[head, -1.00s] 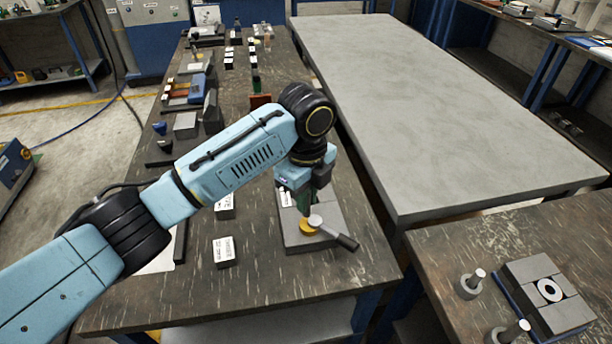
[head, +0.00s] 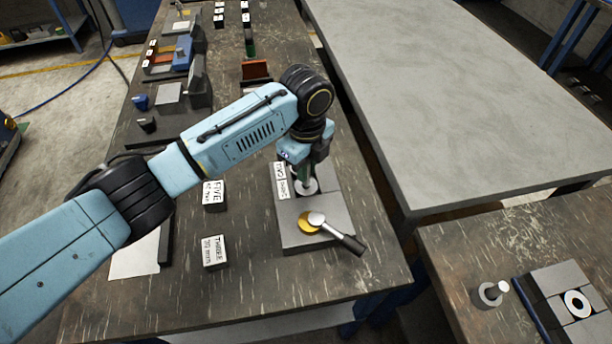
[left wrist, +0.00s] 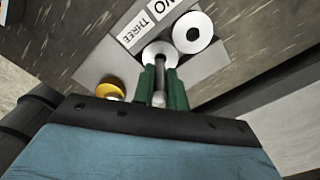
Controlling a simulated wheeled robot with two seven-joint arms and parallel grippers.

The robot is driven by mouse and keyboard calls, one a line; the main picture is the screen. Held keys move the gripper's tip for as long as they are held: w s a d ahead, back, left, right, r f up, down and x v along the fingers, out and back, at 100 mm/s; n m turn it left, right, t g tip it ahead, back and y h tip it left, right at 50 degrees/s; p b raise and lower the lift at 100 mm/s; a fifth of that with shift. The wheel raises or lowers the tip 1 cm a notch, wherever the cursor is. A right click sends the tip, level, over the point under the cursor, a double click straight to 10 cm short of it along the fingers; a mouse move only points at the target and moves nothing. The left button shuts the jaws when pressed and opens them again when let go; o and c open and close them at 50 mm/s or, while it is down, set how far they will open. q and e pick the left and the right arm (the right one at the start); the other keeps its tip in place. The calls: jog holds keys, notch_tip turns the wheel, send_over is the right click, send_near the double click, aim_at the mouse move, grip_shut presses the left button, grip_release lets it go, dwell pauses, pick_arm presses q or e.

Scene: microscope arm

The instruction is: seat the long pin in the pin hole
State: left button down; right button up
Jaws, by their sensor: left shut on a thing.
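My left gripper (head: 304,178) points down over the far part of a grey block (head: 328,213) on the dark table. Its green fingers are shut on a grey pin (left wrist: 159,98), which shows between them in the left wrist view. A white ring with a dark hole (left wrist: 160,50) lies just beyond the pin's end in that view. A second white ring (left wrist: 193,32) sits beside it. I cannot tell whether the pin's tip is in the hole. My right gripper is not in view.
Labelled blocks (head: 213,195) stand left. A large grey table (head: 430,100) is at right. Another ringed block (head: 553,308) and a pin holder (head: 490,297) are at lower right.

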pick_arm(q)
notch_tip(320, 180, down, 3)
jog(key=shift+r, duration=0.1)
jog(key=c, duration=1.4)
grip_release()
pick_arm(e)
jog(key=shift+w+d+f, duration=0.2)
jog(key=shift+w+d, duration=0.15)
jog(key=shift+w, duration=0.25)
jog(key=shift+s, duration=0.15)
pick_arm(q)
jog(key=shift+r, duration=0.3)
notch_tip(320, 180, up, 10)
jog(key=shift+r+p, duration=0.25)
jog(key=shift+p, duration=0.45)
jog(key=shift+r, duration=0.45)
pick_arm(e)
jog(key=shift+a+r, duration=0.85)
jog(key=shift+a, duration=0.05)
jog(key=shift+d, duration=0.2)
